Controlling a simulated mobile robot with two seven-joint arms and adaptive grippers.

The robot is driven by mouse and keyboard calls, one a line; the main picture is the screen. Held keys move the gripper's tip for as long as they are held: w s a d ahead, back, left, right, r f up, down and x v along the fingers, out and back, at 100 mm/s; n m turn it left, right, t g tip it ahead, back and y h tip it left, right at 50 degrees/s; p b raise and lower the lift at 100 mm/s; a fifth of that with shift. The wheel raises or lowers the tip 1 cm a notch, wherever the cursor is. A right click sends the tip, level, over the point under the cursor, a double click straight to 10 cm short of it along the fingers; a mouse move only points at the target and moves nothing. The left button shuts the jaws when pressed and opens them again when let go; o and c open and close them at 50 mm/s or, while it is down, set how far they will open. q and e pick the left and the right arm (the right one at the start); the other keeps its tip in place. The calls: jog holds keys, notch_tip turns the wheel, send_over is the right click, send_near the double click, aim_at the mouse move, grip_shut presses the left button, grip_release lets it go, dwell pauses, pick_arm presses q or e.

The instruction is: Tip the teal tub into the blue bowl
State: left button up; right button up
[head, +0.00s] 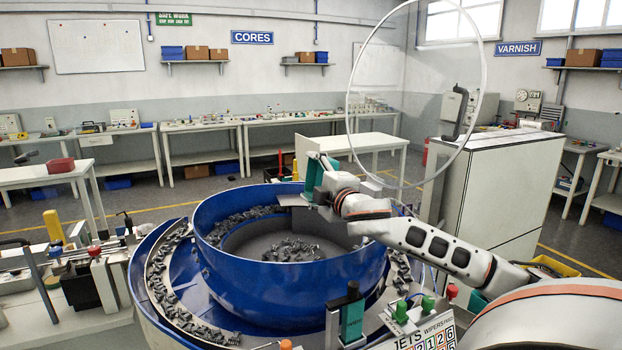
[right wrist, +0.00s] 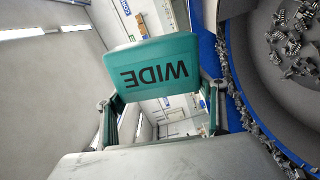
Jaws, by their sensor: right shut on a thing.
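The blue bowl (head: 285,285) stands in the middle of the head view, with grey connectors heaped on its floor and lining its inner ledge. My right gripper (head: 316,180) is above the bowl's back right rim. It is shut on a teal tub (head: 314,172), of which only a small part shows there. In the right wrist view, the teal tub (right wrist: 158,70) sits between the two fingers, its face marked WIDE upside down. Its inside is hidden, so I cannot tell what it holds. The bowl's rim and connectors (right wrist: 290,45) show at right. My left gripper is not in view.
A teal and black upright fitting (head: 351,318) stands at the bowl's front right, beside a JETS WIPERS board (head: 425,335). A large pale cabinet (head: 495,185) stands behind my right arm. A yellow bin (head: 553,266) is at right. Benches line the back wall.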

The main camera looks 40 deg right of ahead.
dwell(0.3)
jog(key=shift+r+m, duration=0.5)
jog(key=shift+m, duration=0.2)
notch_tip(320, 180, up, 2)
jog(key=m, duration=0.7)
jog(key=shift+r, duration=0.25)
jog(key=m, duration=0.2)
jog(key=r+m, duration=0.1)
jog(key=m, duration=0.1)
jog(key=shift+r+m, duration=0.1)
jog(key=shift+m, duration=0.2)
jog(key=m, duration=0.1)
jog(key=r+m, duration=0.1)
jog(key=m, duration=0.1)
jog(key=shift+a, duration=0.15)
jog(key=shift+s, duration=0.15)
